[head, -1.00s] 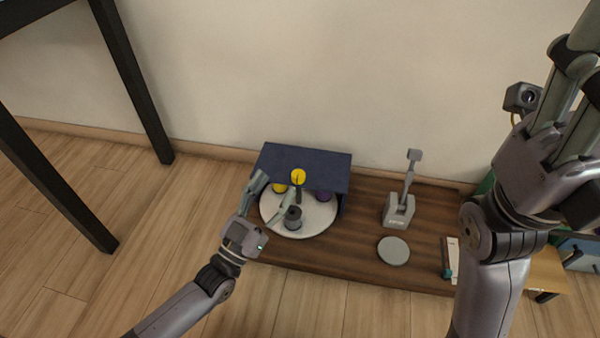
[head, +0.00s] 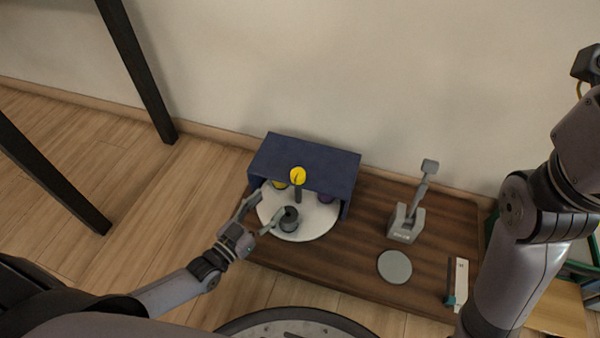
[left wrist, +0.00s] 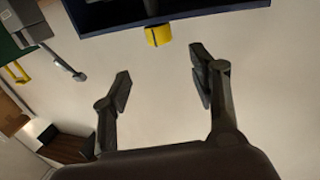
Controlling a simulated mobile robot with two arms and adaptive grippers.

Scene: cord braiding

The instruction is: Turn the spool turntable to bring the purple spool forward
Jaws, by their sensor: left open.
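The spool turntable is a white disc (head: 318,222) partly under a dark blue cover (head: 305,160). The purple spool (head: 326,197) sits at its back right, mostly shaded by the cover. A yellow spool (head: 279,184) is at the back left. A dark grey spool (head: 289,222) stands at the front. A yellow knob (head: 297,175) tops a dark post in the middle. My left gripper (head: 268,204) is open over the disc's left side, one finger near the grey spool; contact is unclear. Its spread, empty fingers (left wrist: 160,80) also show in the left wrist view. My right gripper is out of frame.
The turntable stands on a dark wooden board (head: 350,255) against the wall. A grey lever stand (head: 407,222), a grey round plate (head: 394,266) and a white strip with a teal part (head: 458,280) lie to the right. Dark posts (head: 140,70) rise at the left.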

